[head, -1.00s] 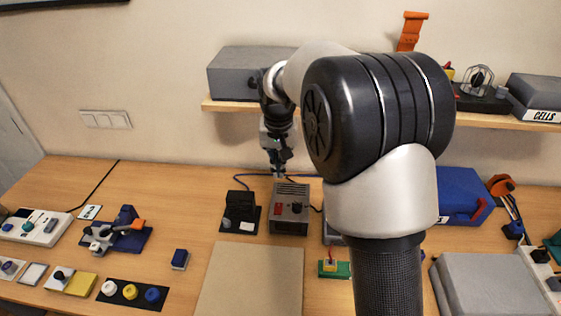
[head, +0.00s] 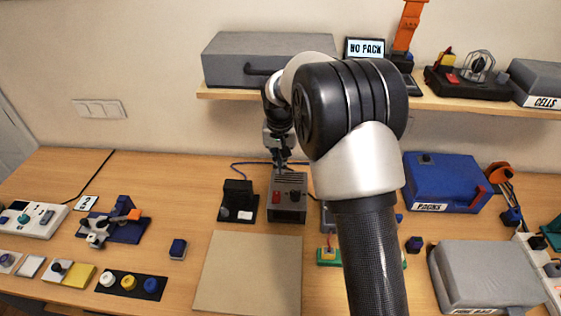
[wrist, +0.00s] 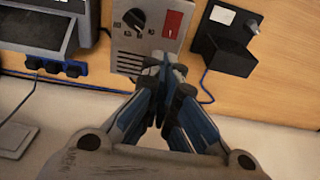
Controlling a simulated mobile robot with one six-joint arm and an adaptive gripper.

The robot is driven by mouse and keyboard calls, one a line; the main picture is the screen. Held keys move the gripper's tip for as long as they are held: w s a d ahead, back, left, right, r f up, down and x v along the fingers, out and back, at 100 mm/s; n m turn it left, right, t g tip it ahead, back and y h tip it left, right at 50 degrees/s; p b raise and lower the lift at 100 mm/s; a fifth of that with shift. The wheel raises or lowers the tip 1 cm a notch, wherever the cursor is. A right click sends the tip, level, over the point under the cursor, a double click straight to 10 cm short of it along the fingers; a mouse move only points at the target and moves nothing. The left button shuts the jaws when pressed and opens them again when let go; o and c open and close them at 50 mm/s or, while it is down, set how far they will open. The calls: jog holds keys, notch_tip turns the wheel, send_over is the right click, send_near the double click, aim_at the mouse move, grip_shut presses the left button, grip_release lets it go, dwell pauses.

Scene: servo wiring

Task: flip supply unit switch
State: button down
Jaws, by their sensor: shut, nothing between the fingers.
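The supply unit (head: 288,211) is a grey box on the table with a red switch (head: 276,197) and a black knob (head: 295,195) on its panel. In the wrist view, the unit (wrist: 126,58) shows its slotted end nearest me, the red switch (wrist: 173,23) and the knob (wrist: 134,18). My gripper (head: 281,164) is over the unit's back end. In the wrist view, my gripper (wrist: 163,62) is shut and empty, its fingertips over the slotted end, apart from the switch in the picture. Any contact with the unit is unclear.
A black stand (head: 237,200) is just left of the unit. A blue cable (head: 245,164) runs behind it. A shelf (head: 450,105) with boxes hangs above, behind my arm. A beige mat (head: 250,275) lies clear in front.

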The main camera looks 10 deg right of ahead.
jog(key=b, duration=0.2)
send_near(281, 189)
jog(key=f, duration=0.5)
jog(key=shift+w+f, duration=0.15)
jog(key=shift+w, duration=0.05)
jog(key=shift+w+f, duration=0.1)
jog(key=shift+f, duration=0.35)
jog(key=shift+r, duration=0.1)
jog(key=shift+r+p, duration=0.55)
jog(key=shift+r, duration=0.2)
jog(key=shift+r, duration=0.2)
notch_tip(281, 189, up, 11)
jog(key=s, duration=0.1)
jog(key=shift+a+r, duration=0.2)
jog(key=shift+r, duration=0.05)
jog(key=shift+s, duration=0.15)
